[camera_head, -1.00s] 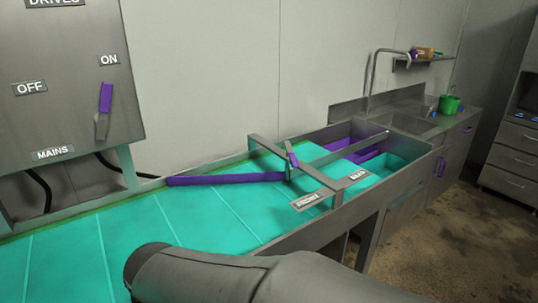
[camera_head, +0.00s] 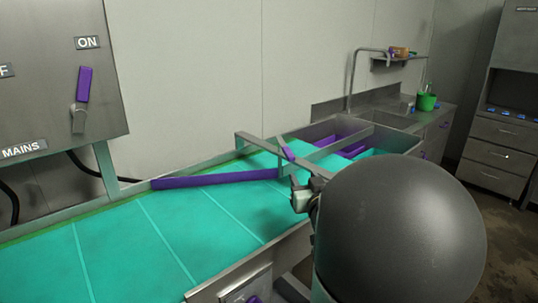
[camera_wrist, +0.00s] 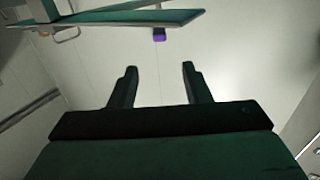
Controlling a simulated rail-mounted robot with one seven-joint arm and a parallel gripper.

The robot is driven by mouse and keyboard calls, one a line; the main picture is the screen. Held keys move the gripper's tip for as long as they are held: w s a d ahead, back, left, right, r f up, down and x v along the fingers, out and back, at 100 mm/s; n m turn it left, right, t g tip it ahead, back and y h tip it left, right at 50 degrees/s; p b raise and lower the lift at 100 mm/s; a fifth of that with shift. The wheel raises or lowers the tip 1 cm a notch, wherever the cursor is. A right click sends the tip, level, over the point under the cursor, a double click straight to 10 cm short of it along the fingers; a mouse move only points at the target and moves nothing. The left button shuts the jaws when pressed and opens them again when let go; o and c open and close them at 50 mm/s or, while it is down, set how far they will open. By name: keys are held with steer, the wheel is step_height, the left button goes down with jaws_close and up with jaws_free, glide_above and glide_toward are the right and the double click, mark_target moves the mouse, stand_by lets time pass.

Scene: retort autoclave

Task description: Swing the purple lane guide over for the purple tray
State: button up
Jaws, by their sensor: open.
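The purple lane guide (camera_head: 220,179) is a long bar lying low across the teal belt (camera_head: 150,240), its left end near the back rail. Its right end is near the grey crossbars over the belt. A small purple piece (camera_head: 289,153) sits on a crossbar there. A purple piece, possibly that one, shows in the wrist view (camera_wrist: 159,34), beyond my fingertips. The purple-lined tray (camera_head: 330,140) is past the belt's end, partly behind a crossbar. My gripper (camera_wrist: 158,68) is open and empty. In the head view it is by the crossbars, mostly hidden by my arm.
A switch box (camera_head: 55,70) with a purple-handled lever (camera_head: 82,90) raised toward ON stands at left. A sink (camera_head: 385,118), a green cup (camera_head: 427,101) and a shelf (camera_head: 400,58) are at back right. My arm covers the belt's right front. The left belt is clear.

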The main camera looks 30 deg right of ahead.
mark_target(285, 146)
steer(key=p+x, duration=0.4)
steer(key=x, duration=1.3)
steer(key=shift+r, duration=0.1)
jaws_close()
steer(key=shift+s, duration=0.15)
